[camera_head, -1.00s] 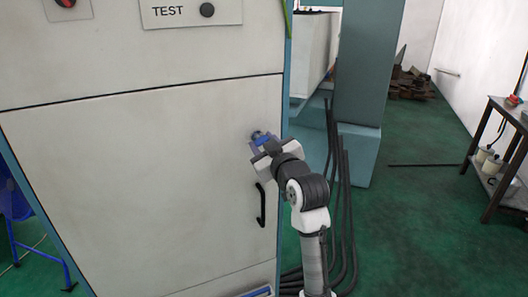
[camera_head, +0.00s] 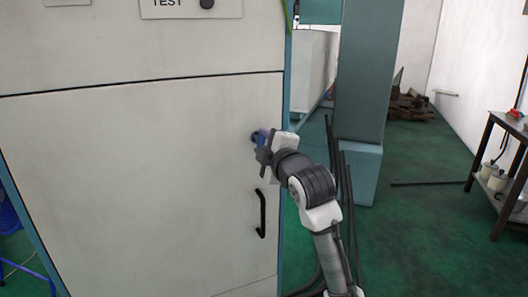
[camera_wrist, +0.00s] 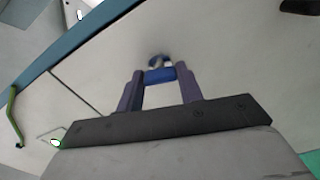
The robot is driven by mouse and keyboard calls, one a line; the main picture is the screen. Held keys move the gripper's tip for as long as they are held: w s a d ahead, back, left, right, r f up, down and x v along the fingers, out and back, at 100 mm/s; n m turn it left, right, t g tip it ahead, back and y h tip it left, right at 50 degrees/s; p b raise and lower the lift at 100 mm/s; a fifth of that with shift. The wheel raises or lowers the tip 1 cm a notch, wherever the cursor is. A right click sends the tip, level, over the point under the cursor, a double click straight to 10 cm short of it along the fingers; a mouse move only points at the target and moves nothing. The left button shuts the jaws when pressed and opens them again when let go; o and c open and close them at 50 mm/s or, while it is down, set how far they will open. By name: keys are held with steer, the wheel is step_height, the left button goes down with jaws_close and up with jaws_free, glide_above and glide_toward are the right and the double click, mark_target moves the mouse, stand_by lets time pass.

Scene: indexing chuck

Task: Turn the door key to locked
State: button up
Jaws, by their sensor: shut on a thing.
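The blue door key (camera_head: 256,137) sits in a round lock on the pale cabinet door (camera_head: 130,190), near its right edge. In the wrist view the blue key (camera_wrist: 160,75) lies between the two fingers, with the shiny lock (camera_wrist: 159,61) just beyond it. My gripper (camera_head: 262,142) is shut on the key; it also shows in the wrist view (camera_wrist: 161,80). My gripper hides part of the key in the head view. I cannot read the key's exact angle or any lock marking.
A black door handle (camera_head: 262,213) is below the lock. A panel labelled TEST (camera_head: 190,6) is above. Dark hoses (camera_head: 344,190) hang right of the cabinet, beside a teal column (camera_head: 367,80). A workbench (camera_head: 505,170) stands far right on open green floor.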

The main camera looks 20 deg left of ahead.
steer(key=shift+n+b, duration=0.6)
steer(key=shift+n, duration=1)
steer(key=o, duration=1)
steer(key=v, duration=1.3)
steer(key=shift+s+d+b, duration=0.3)
steer(key=shift+b, duration=0.1)
